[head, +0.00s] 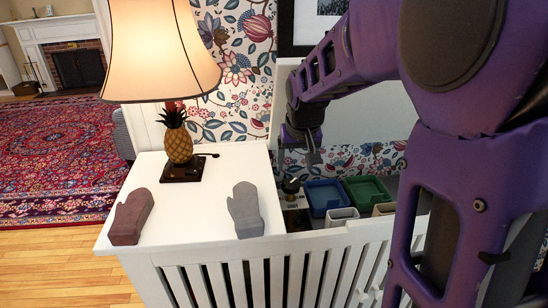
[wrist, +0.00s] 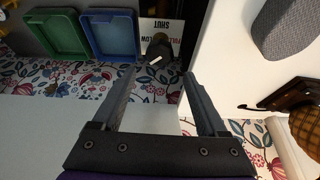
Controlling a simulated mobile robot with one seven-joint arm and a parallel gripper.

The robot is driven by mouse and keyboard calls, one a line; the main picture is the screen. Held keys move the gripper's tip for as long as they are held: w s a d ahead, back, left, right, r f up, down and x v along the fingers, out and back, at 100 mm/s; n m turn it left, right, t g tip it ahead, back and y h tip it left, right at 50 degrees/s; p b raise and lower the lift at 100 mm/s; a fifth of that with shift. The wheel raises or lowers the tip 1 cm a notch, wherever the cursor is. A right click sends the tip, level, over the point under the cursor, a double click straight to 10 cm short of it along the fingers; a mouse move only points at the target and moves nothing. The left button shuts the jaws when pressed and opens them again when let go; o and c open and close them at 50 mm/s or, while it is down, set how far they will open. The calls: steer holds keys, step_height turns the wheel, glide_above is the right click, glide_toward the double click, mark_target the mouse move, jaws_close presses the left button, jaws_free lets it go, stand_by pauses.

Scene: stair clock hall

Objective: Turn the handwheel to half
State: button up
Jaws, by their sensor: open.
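The handwheel (wrist: 159,46) looks like a small dark round knob with a white pointer mark. It is in the upper middle of the wrist view, in front of a white label plate (wrist: 172,27) with the words LOW and SHUT partly readable. The handwheel also shows in the head view (head: 291,186), beside the white cabinet top. My gripper (wrist: 160,78) is open and empty, with the handwheel seen beyond and between its fingertips, apart from them. In the head view my gripper (head: 312,156) hangs above and slightly right of the handwheel. The exact pointer setting is too small to tell.
A blue tray (head: 325,196) and a green tray (head: 367,191) lie right of the handwheel. On the white cabinet top (head: 190,215) are a pineapple lamp (head: 179,145), a grey mitt (head: 245,210) and a maroon mitt (head: 130,217). A white slatted rail (head: 290,272) runs in front.

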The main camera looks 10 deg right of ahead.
mark_target(293, 183)
steer(key=b+x, duration=0.1)
steer(key=x, duration=0.8)
steer(key=shift+w+f, duration=0.2)
steer(key=shift+f, duration=0.1)
steer(key=shift+c, duration=0.3)
steer(key=c, duration=1)
steer(key=shift+c, duration=0.2)
steer(key=shift+d+r+n+y+p, duration=0.15)
steer(key=shift+n+y+p, duration=0.35)
steer(key=shift+n, duration=0.6)
steer(key=shift+n+y+p, duration=0.4)
steer(key=shift+n+p, duration=0.05)
steer(key=shift+n, duration=0.75)
steer(key=shift+w+d+n+g+y+p, duration=0.1)
steer(key=shift+n+g+y+p, duration=0.25)
steer(key=shift+n, duration=0.8)
steer(key=shift+n+g+y+p, duration=0.2)
steer(key=shift+n+y, duration=0.25)
steer(key=shift+n, duration=0.7)
